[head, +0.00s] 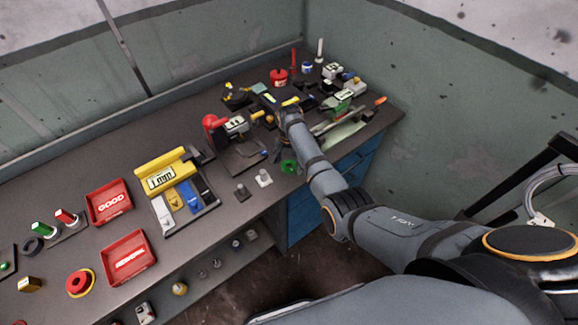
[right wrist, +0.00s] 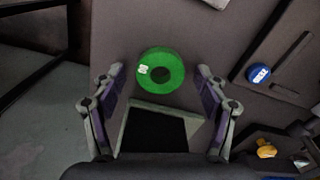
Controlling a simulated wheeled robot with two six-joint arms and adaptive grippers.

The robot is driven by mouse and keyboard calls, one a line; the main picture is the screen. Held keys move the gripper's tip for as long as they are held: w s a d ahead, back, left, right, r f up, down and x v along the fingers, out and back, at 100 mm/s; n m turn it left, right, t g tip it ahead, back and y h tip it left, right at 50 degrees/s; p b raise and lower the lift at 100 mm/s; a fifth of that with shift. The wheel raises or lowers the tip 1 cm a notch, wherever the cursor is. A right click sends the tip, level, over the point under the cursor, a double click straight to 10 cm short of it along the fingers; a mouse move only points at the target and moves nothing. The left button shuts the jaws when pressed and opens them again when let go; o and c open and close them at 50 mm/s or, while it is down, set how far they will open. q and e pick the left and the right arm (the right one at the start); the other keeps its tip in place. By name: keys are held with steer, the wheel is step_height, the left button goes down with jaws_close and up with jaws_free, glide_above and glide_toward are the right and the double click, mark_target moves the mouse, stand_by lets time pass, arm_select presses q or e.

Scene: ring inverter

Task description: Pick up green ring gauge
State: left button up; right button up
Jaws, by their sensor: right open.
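The green ring gauge (right wrist: 163,72) lies flat on the dark bench top in the right wrist view, with a small white label and its hole facing the camera. In the head view the green ring gauge (head: 289,166) lies near the bench's front edge, just left of my right arm. My right gripper (right wrist: 160,80) is open and empty. Its two fingers stand left and right of the ring in the picture, apart from it. How high they are above the bench is hard to tell. In the head view my arm and wrist largely hide the fingers. My left gripper is not in view.
A dark square block with a grey border (right wrist: 157,127) lies below the ring in the right wrist view. A blue round part (right wrist: 258,75) lies to the right. In the head view, red trays (head: 110,201) and a yellow-topped gauge set (head: 165,168) stand further left on the bench.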

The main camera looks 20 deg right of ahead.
steer(key=c, duration=1.3)
steer(key=shift+r, duration=0.1)
